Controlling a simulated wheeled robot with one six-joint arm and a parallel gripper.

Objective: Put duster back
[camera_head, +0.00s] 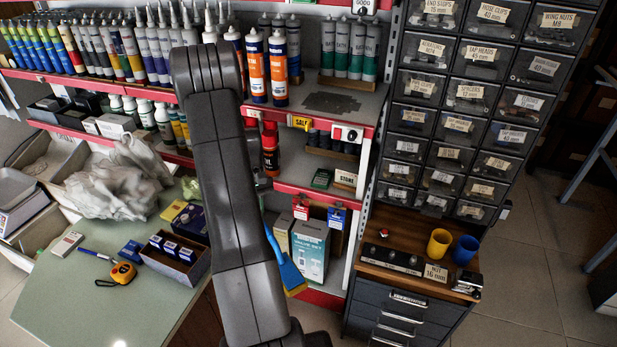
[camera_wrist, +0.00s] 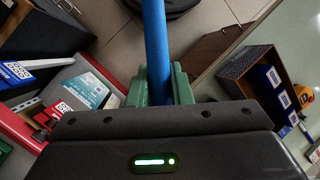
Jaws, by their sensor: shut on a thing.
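The duster shows in the wrist view as a blue handle (camera_wrist: 157,45) running between the green fingers of my gripper (camera_wrist: 162,88). The gripper is shut on this handle. In the head view a blue, flared piece with a pale yellow end (camera_head: 287,268) shows just right of my arm, in front of the lower shelf; it looks like part of the duster. My gripper and the rest of the duster are hidden behind my arm in the head view.
Behind stand red-edged shelves (camera_head: 345,118) with tubes and bottles. A green counter (camera_head: 95,305) at left holds a tape measure (camera_head: 123,273) and an open box (camera_head: 174,258). At right is a drawer cabinet (camera_head: 400,312) with yellow (camera_head: 438,243) and blue (camera_head: 465,250) cups. Floor is open farther right.

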